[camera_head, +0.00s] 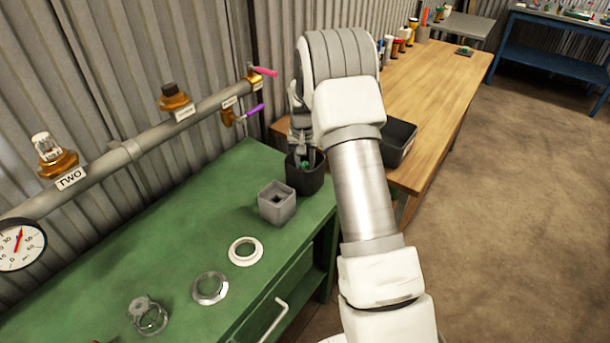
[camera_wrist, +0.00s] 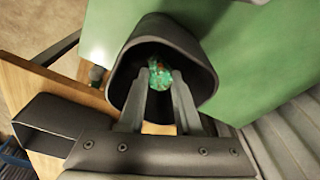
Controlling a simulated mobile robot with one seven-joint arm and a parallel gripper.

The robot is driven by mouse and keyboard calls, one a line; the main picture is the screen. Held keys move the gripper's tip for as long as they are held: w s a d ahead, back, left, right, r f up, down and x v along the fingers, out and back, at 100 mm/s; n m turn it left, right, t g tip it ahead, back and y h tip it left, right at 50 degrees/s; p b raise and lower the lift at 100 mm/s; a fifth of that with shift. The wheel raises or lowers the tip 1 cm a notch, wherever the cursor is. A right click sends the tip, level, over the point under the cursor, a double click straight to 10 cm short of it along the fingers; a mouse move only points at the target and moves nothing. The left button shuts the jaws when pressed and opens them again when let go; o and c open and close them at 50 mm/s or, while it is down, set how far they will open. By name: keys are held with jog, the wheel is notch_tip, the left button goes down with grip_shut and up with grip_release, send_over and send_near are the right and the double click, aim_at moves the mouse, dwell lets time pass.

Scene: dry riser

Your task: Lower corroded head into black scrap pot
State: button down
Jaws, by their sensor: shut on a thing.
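The black scrap pot (camera_head: 304,181) stands at the far right end of the green bench, next to the wooden bench. My gripper (camera_head: 303,157) points down at the pot's mouth. In the wrist view the pot (camera_wrist: 127,72) is open toward the camera, and my fingers (camera_wrist: 160,84) reach into it. They are shut on the corroded head (camera_wrist: 159,75), a small green piece with reddish spots. The head is inside the pot's rim. I cannot tell whether it touches the bottom.
A grey square block with a hole (camera_head: 277,203), a white ring (camera_head: 245,251), a metal ring (camera_head: 210,288) and a clear ring-shaped part (camera_head: 148,315) lie on the green bench (camera_head: 180,258). A pipe with valves (camera_head: 130,152) runs along the wall. A black bin (camera_head: 398,143) sits on the wooden bench.

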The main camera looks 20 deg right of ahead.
jog(key=shift+f+b, duration=0.7)
jog(key=shift+f, duration=0.45)
dwell(0.4)
jog(key=c, duration=0.5)
grip_release()
jog(key=shift+r, duration=0.1)
